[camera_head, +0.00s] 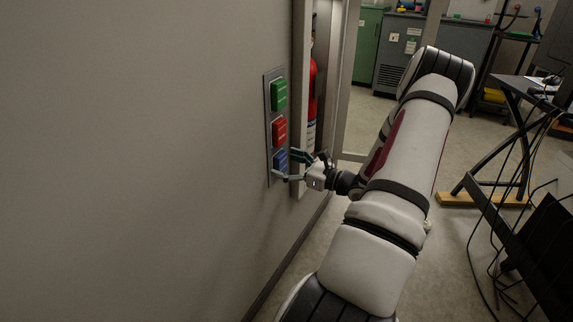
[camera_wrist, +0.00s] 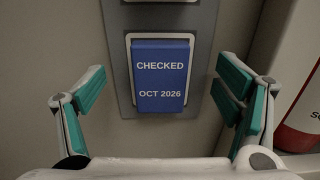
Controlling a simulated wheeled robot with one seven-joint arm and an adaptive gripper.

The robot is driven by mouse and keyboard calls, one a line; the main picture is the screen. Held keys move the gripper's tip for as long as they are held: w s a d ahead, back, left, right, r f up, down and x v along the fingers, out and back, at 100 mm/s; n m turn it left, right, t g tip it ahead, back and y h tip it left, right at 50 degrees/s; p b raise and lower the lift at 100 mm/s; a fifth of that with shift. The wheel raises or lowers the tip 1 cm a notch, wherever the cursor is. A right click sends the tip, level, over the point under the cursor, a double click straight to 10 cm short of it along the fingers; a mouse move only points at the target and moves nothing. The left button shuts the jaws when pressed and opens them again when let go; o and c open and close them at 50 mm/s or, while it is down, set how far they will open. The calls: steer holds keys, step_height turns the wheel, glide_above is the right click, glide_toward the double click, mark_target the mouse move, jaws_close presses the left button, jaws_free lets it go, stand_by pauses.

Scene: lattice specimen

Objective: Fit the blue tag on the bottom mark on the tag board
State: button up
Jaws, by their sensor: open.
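The grey tag board (camera_head: 268,126) is fixed upright on the wall. The blue tag (camera_head: 281,160) is at the bottom of the board, below a red tag (camera_head: 279,131) and a green tag (camera_head: 278,95). In the wrist view the blue tag (camera_wrist: 162,76) reads "CHECKED OCT 2026" and sits upright against the board (camera_wrist: 203,60), with a pale edge around its top. My gripper (camera_head: 288,164) is open in front of it. In the wrist view my gripper's green-padded fingers (camera_wrist: 162,98) stand apart on both sides of the tag and do not touch it.
A red fire extinguisher (camera_head: 312,90) stands in a recess just right of the board; its side (camera_wrist: 301,110) is close to my right finger in the wrist view. A plain wall (camera_head: 130,150) is at left. A dark table frame (camera_head: 520,130) and cables are at right. The floor between is open.

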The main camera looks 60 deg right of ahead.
steer(key=shift+s, duration=0.1)
steer(key=s, duration=0.2)
steer(key=s+p, duration=0.1)
steer(key=s, duration=0.1)
steer(key=shift+s+d, duration=0.2)
steer(key=shift+s, duration=0.15)
stand_by(0.3)
steer(key=s, duration=1.2)
steer(key=shift+d, duration=0.45)
steer(key=shift+d, duration=0.1)
